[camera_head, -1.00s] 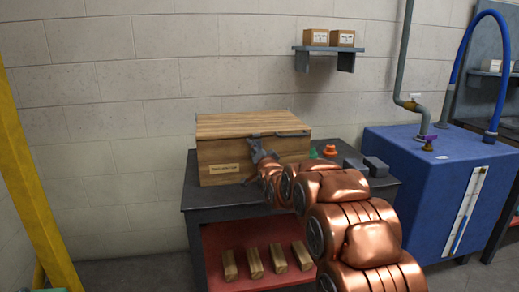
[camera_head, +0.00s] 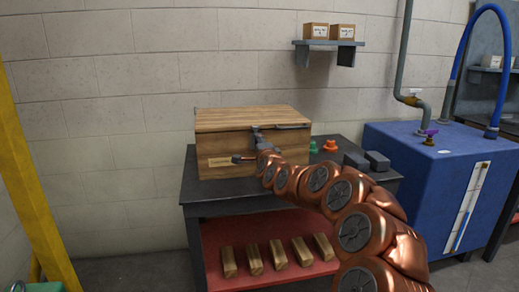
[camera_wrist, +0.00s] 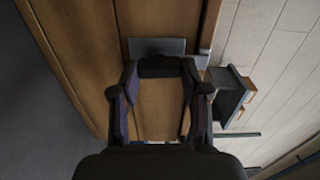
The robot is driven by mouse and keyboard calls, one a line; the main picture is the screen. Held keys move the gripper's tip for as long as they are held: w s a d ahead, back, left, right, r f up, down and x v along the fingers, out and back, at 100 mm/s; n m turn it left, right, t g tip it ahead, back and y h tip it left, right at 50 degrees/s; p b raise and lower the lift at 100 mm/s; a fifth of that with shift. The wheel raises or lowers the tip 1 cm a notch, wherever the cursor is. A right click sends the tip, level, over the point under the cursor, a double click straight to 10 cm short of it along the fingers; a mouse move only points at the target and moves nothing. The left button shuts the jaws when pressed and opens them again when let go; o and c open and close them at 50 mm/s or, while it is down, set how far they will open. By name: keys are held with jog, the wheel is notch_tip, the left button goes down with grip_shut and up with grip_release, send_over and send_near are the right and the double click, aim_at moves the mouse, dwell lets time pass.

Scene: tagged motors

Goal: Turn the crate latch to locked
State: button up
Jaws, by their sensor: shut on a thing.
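The wooden crate (camera_head: 228,150) stands closed on a dark table (camera_head: 225,193), with a pale label on its front. My gripper (camera_head: 259,141) is at the upper front of the crate, just below the lid edge. In the wrist view my gripper (camera_wrist: 160,78) has a finger on each side of a dark piece, the crate latch (camera_wrist: 160,67), and is shut on it. A grey plate (camera_wrist: 158,46) lies just beyond it against the wood. In the head view my gripper mostly hides the latch, and its exact angle cannot be told.
Green and orange knobs (camera_head: 330,146) and dark blocks (camera_head: 376,161) sit on the table to the right. A red lower shelf (camera_head: 215,237) holds several wooden blocks. A blue tank (camera_head: 410,180) stands at right and a yellow post (camera_head: 38,185) at left.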

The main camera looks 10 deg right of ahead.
jog(key=shift+d+m, duration=0.1)
jog(key=shift+m, duration=0.3)
jog(key=o, duration=1.1)
jog(key=shift+o, duration=0.2)
jog(key=shift+s, duration=0.15)
jog(key=s, duration=1.1)
jog(key=shift+s, duration=0.35)
